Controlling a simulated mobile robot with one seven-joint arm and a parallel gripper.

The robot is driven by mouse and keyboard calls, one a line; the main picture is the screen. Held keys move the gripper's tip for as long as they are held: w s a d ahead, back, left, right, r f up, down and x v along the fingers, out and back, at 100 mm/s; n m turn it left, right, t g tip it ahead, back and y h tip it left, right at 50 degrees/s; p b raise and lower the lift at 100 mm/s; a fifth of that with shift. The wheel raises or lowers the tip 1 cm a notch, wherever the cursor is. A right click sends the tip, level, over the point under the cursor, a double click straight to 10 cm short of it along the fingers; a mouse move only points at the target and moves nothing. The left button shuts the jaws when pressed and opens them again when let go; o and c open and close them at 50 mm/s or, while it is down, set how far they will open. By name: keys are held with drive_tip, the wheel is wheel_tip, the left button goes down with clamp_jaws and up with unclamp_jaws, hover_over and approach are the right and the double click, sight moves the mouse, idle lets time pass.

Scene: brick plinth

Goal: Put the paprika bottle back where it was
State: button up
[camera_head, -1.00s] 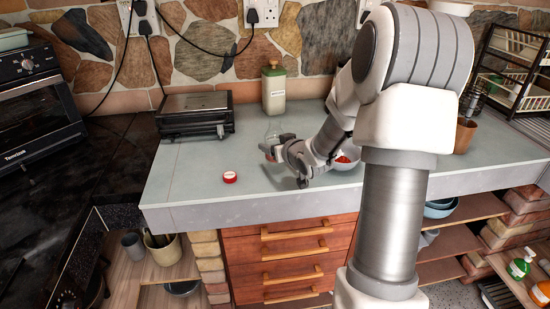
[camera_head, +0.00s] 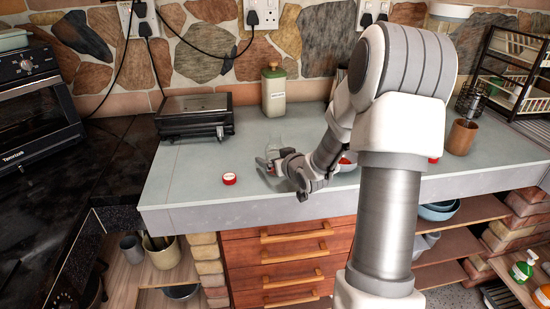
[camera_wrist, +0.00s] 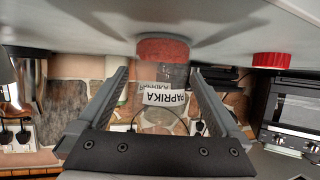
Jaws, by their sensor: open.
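The paprika bottle (camera_wrist: 163,98) is clear with red contents at its base. It stands on the grey countertop (camera_head: 195,182), and its label reads upside down because the wrist view is inverted. My gripper (camera_head: 268,163) is low over the counter's front part with its jaws open. In the wrist view the bottle shows between the fingertips (camera_wrist: 160,76), with no clear grip on it. In the head view the bottle is hard to make out at the jaws. A red lid (camera_head: 229,178) lies left of my gripper; it also shows in the wrist view (camera_wrist: 272,60).
A bowl with red contents (camera_head: 347,161) is partly hidden behind my arm. A green-lidded canister (camera_head: 273,94) and a black grill (camera_head: 194,115) stand at the back. A brown cup (camera_head: 461,137) and a dish rack (camera_head: 515,75) are at right. The counter's left front is clear.

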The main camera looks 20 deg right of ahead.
drive_tip(key=shift+r, duration=0.25)
drive_tip(key=p+v, duration=0.2)
drive_tip(key=v, duration=1)
drive_tip(key=shift+f, duration=0.15)
